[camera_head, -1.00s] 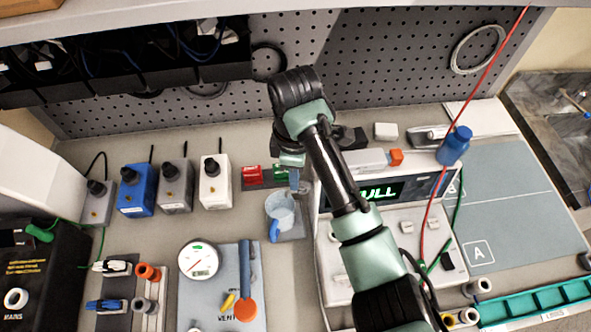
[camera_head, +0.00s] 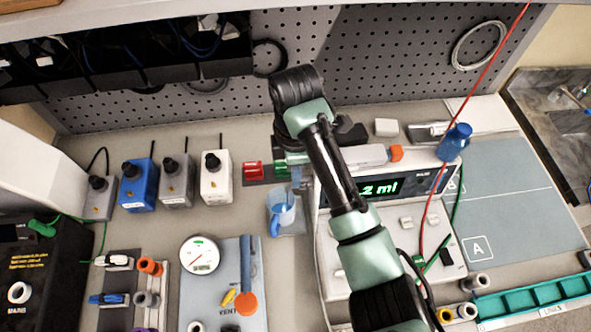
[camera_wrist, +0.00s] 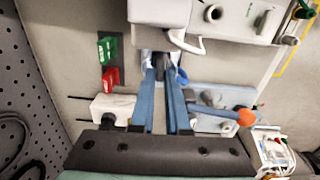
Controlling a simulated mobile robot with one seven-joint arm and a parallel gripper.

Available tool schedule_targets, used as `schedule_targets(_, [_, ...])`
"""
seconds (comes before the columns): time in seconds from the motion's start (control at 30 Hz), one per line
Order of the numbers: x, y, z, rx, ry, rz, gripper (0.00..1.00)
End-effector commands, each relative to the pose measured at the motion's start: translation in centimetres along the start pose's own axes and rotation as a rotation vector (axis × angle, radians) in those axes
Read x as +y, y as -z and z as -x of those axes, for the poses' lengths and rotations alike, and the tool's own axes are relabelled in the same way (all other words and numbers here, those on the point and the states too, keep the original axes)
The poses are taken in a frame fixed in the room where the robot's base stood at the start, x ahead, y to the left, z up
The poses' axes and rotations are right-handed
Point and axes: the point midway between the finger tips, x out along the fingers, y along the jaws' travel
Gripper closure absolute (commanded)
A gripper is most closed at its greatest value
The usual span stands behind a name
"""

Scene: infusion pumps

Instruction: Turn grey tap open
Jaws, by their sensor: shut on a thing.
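My gripper (camera_wrist: 168,76) reaches down with its two blue fingers close together on a small dark grey piece, which looks like the grey tap (camera_wrist: 182,74). Most of that piece is hidden between and behind the fingertips, so its turn angle cannot be read. In the head view my gripper (camera_head: 297,178) is largely covered by my wrist. A clear jug (camera_head: 284,208) with a blue handle stands just below it. The white pump (camera_head: 400,222) is to its right; its display (camera_head: 385,189) is partly covered by my arm and shows ".2 ml".
Red (camera_head: 253,170) and green blocks stand left of my gripper. Several knobbed boxes, the nearest white (camera_head: 215,182), line the left. A red line crosses the right side.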

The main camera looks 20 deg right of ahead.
Motion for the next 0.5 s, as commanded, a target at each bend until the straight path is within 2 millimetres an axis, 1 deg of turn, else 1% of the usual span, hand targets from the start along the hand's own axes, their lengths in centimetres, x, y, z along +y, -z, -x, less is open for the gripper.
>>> schedule_targets(0.03, [0.00, 0.07, 0.03, 0.001, 0.000, 0.004, 1.00])
schedule_targets(0.07, [0.00, 0.07, 0.03, 0.001, 0.000, 0.004, 0.83])
schedule_targets(0.2, [0.00, 0.06, 0.03, 0.001, 0.000, 0.003, 0.58])
schedule_targets(0.23, [0.00, 0.06, 0.02, 0.001, 0.000, 0.002, 0.56])
schedule_targets(0.5, [0.02, 0.03, 0.07, 0.001, 0.000, 0.001, 0.56])
